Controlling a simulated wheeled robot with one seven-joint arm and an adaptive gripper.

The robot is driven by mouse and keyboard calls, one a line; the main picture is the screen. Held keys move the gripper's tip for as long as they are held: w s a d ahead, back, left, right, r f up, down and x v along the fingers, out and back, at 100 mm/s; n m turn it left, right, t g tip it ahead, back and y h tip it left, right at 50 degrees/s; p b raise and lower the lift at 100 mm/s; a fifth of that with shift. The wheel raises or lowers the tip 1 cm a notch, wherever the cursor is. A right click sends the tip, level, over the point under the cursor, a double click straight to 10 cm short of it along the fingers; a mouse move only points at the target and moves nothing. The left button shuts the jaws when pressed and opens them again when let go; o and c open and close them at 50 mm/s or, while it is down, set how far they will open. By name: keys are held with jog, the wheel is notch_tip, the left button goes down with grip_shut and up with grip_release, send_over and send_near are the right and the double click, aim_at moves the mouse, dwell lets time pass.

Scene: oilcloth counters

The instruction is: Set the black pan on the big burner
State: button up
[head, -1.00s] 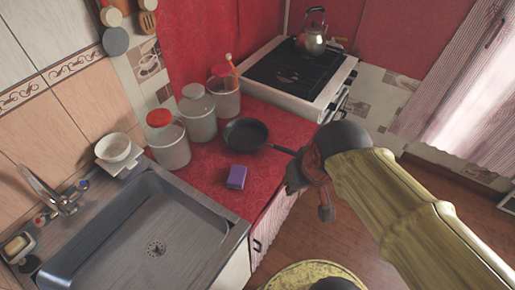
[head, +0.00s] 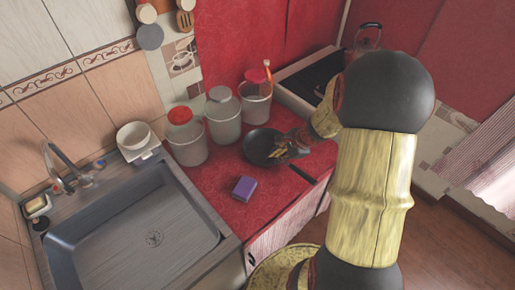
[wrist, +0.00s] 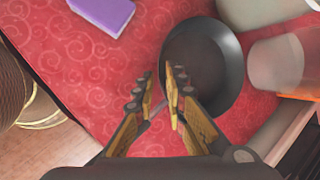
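The black pan (head: 259,146) rests on the red counter in front of the canisters; it also shows in the wrist view (wrist: 212,62), just beyond my fingers. My gripper (head: 280,152) is low over the pan's handle side, at its right edge. In the wrist view my gripper (wrist: 160,82) has its two fingers apart with a narrow gap between them. A small greyish piece, perhaps the handle, shows in that gap; most of the handle is hidden. The stove (head: 293,78) is at the back right, its dark top partly covered by my arm. I cannot make out the big burner.
A purple sponge (head: 244,188) lies on the counter in front of the pan. Canisters (head: 223,118) stand behind it; one (wrist: 275,62) is close beside the pan. A kettle (head: 367,40) stands on the stove. The sink (head: 135,225) is left, with a white bowl (head: 133,137) behind.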

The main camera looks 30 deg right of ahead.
aim_at(270, 164)
jog(key=shift+m, duration=0.3)
jog(key=shift+d+b+x, duration=0.2)
jog(key=shift+b+x, duration=0.7)
jog(key=shift+x, duration=1.05)
jog(key=shift+d+b+x, duration=0.25)
jog(key=shift+b+x, duration=0.65)
jog(key=shift+x, duration=1.1)
jog(key=shift+s+f, duration=0.1)
jog(key=shift+s, duration=0.05)
jog(key=shift+c, duration=0.8)
grip_shut()
jog(key=shift+d, duration=0.1)
